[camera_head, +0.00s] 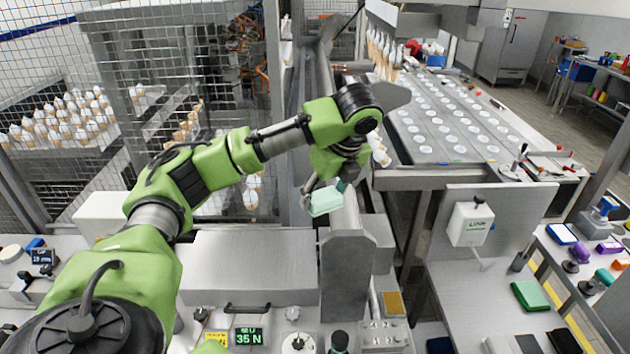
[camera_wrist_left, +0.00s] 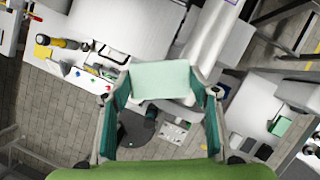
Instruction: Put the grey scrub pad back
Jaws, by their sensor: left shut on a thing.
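My left gripper (camera_head: 322,188) is shut on a pale mint-green pad (camera_head: 325,201), held above the grey metal housing in the middle of the head view. In the left wrist view the pad (camera_wrist_left: 162,80) lies flat between the two fingertips of the left gripper (camera_wrist_left: 163,88). A green pad (camera_head: 530,295) lies on the right-hand bench. A dark pad (camera_head: 532,343) lies nearer the bottom edge, with another dark piece beside it; I cannot tell whether either is the grey pad. My right gripper is not in view.
A white dispenser (camera_head: 471,224) is mounted on a panel above the right bench (camera_head: 475,300). A conveyor tray with rows of white discs (camera_head: 462,149) runs behind it. A wire mesh fence (camera_head: 60,85) stands at the left. The bench between the dispenser and green pad is mostly clear.

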